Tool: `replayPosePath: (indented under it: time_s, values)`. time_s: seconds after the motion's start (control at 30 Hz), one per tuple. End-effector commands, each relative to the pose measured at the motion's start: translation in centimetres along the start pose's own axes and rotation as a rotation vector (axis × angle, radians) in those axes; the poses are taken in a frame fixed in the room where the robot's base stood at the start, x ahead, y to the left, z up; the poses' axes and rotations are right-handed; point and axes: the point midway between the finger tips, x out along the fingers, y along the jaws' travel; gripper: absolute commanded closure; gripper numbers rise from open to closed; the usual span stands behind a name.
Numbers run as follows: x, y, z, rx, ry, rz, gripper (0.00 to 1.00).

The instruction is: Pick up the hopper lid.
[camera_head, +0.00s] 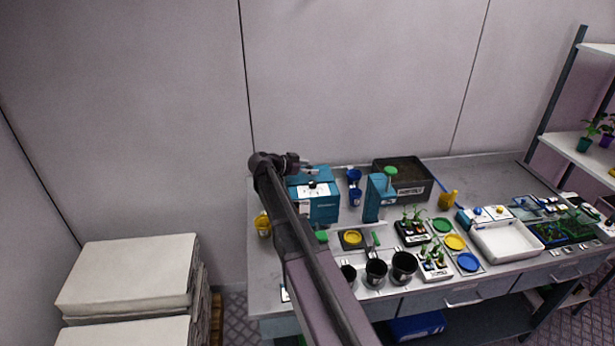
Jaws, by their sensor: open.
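A teal box (323,210) that looks like the hopper stands at the back left of the bench. Its flat teal top (327,182) appears to be the hopper lid, and it looks closed. A white panel with a small dark mark shows at the box's upper front. My gripper (315,169) is open and empty, at the rear edge of the teal top in the picture. I cannot tell how high it is above the lid or whether it touches. My dark arm crosses in front of the box's left side and hides part of it.
A teal stand (373,200) with a green knob and blue cups (354,196) are right of the box. Behind them is a dark soil bin (429,187). Black pots (404,268) line the front edge. A white tray (506,242) is at the right. The wall is close behind.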

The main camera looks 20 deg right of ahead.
Motion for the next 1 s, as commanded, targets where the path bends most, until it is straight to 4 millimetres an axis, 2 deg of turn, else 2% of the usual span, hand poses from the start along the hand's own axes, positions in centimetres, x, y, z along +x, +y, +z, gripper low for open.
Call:
replayPosePath:
  time_s: [0.03,0.07,0.3,0.77,1.0]
  values:
    - [0.0,0.0,0.0,0.0,0.0,0.0,0.24]
    - [0.0,0.0,0.0,0.0,0.0,0.0,0.3]
    - [0.0,0.0,0.0,0.0,0.0,0.0,1.0]
    - [-0.1,0.0,-0.2,0.0,0.0,0.0,1.0]
    - [-0.5,0.0,-1.1,0.0,0.0,0.0,1.0]
